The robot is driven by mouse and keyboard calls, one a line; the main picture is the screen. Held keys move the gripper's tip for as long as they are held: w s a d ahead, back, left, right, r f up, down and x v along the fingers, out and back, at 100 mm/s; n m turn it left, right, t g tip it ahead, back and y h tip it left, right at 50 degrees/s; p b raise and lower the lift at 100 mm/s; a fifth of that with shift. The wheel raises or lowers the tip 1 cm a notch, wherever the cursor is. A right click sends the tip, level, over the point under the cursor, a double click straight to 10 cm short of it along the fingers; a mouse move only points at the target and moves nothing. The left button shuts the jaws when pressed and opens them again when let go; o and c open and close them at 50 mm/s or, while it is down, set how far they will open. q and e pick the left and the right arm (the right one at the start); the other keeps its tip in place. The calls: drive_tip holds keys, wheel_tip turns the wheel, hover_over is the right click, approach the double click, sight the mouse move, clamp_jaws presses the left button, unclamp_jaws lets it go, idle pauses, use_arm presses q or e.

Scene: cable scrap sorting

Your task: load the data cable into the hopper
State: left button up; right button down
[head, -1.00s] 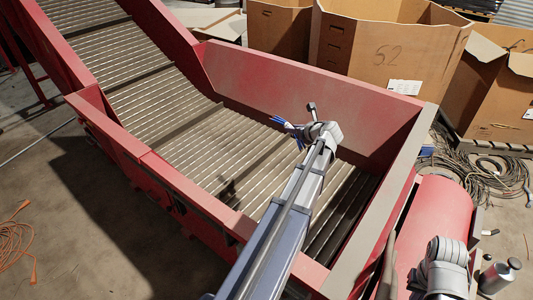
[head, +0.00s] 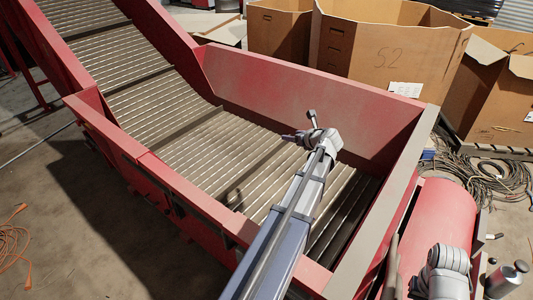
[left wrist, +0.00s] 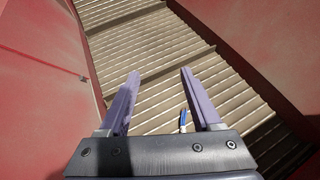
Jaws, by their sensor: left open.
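The hopper (head: 310,85) is a red-walled trough with a slatted metal belt as its floor; its wall also shows in the left wrist view (left wrist: 45,80). My left gripper (head: 291,137) is inside the hopper's outline, above the belt. In the left wrist view its two purple fingers (left wrist: 159,73) are spread apart with nothing between the tips. A small blue and white piece, probably the data cable (left wrist: 183,121), shows beyond the fingers, near the right one's base. It seems to lie on the slats, mostly hidden by the gripper. I cannot make it out in the head view. My right gripper is not in view.
Large cardboard boxes (head: 385,50) stand behind the hopper. Tangled cables (head: 490,178) lie on the floor at right. A red drum-like part (head: 440,212) and a bottle (head: 503,280) are at lower right. An orange cord (head: 14,245) lies at left.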

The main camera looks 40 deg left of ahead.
use_arm(q)
drive_tip(key=p+v, duration=0.3)
drive_tip(key=v, duration=0.4)
drive_tip(key=shift+d+r+p, duration=0.15)
drive_tip(key=shift+d+p, duration=0.2)
drive_tip(key=shift+p, duration=0.05)
drive_tip(key=shift+s, duration=0.1)
